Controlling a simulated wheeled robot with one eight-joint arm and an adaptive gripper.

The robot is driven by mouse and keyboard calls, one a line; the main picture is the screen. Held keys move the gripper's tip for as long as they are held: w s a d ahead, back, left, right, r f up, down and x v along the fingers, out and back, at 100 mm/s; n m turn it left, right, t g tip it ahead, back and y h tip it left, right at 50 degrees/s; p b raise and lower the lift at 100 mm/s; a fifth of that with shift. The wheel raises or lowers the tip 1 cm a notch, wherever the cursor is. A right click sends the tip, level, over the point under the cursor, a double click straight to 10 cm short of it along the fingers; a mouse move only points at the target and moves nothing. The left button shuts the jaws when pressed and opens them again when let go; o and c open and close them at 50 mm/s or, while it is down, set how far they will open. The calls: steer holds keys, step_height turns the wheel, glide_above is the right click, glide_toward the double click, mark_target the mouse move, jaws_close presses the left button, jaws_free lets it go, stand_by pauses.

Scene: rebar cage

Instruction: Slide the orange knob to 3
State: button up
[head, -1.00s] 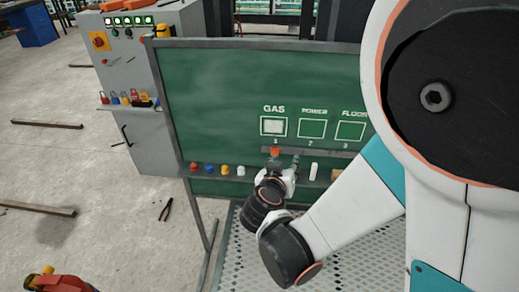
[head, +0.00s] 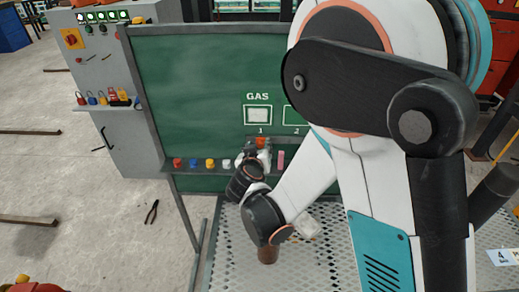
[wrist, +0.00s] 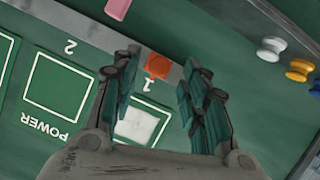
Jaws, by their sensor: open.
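The orange knob (head: 262,141) sits on a grey slide strip below the GAS box, just beneath the label 1. In the wrist view, which shows the board upside down, the orange knob (wrist: 159,67) is at the end of the strip by the 1. My gripper (wrist: 160,75) is open, with one finger on each side of the knob in that picture. A gap shows on both sides, and I cannot tell how far the fingertips are from the board. In the head view my gripper (head: 255,153) is just below the knob, its fingers small and partly hidden. Label 3 is hidden behind my arm.
The green board (head: 190,85) has a ledge with red, blue, yellow and white knobs (head: 210,164) to the left. A pink stick (head: 281,158) stands right of my gripper. A grey cabinet (head: 120,65) is at left. A perforated platform (head: 225,240) lies below.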

steer(key=shift+x, duration=0.8)
steer(key=shift+c, duration=0.2)
jaws_close()
